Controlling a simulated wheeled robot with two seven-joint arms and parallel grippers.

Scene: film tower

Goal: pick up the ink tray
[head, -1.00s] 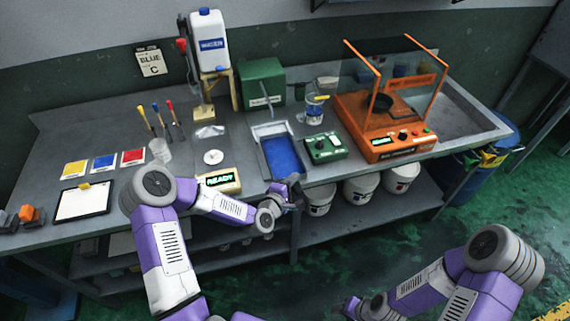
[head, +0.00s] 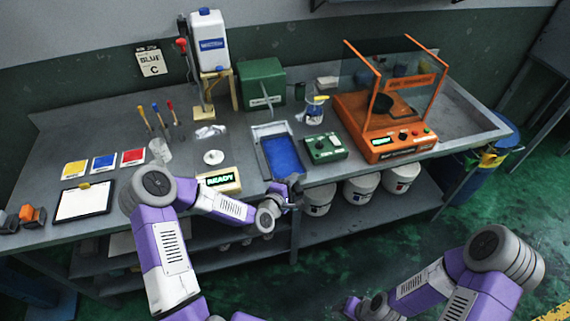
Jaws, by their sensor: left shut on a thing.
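The ink tray (head: 283,157) is a grey-rimmed rectangular tray with blue ink in it, at the middle of the bench near its front edge. My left gripper (head: 290,181) is at the tray's near end and is shut on it; its fingers are small and partly hidden by the tray's end. The tray appears to rest on or just over the bench; I cannot tell which. My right gripper (head: 352,307) is low in the picture, away from the bench, and too small and dark to read.
A green control box (head: 325,148) stands close to the tray's right. A READY display (head: 219,180) and a round white dish (head: 213,157) are to its left. A green box (head: 263,84) is behind. The orange machine (head: 390,115) stands further right. White buckets (head: 361,188) sit below.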

